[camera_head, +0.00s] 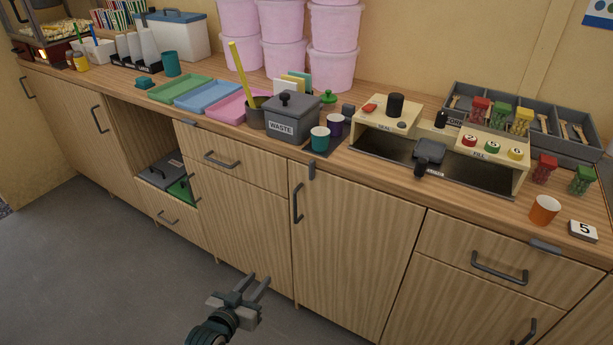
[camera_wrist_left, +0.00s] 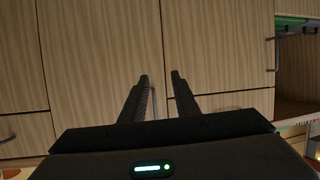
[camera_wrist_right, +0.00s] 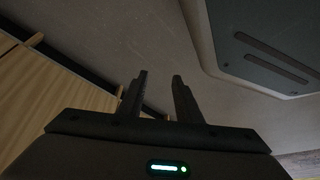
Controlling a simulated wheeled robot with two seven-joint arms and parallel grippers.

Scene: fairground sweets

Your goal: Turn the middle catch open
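Three grey catches sit along the counter's front edge. The middle catch (camera_head: 311,170) stands upright, reaching down over the top of the cabinet door (camera_head: 345,255) beneath it. The left catch (camera_head: 188,122) and the right catch (camera_head: 545,246) lie level along the edge. My left gripper (camera_head: 256,284) is low in front of the cabinets, well below the middle catch, open and empty. In the left wrist view its open fingers (camera_wrist_left: 160,78) point at wooden fronts; no catch can be made out there. My right gripper (camera_wrist_right: 160,76) is open and empty over the grey floor, outside the head view.
The door below the middle catch has a dark handle (camera_head: 298,203). Above on the counter stand a waste bin (camera_head: 289,117), a teal cup (camera_head: 320,138) and the seal-and-fill station (camera_head: 450,150). An orange cup (camera_head: 544,210) stands near the right edge. The floor (camera_head: 110,270) is clear.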

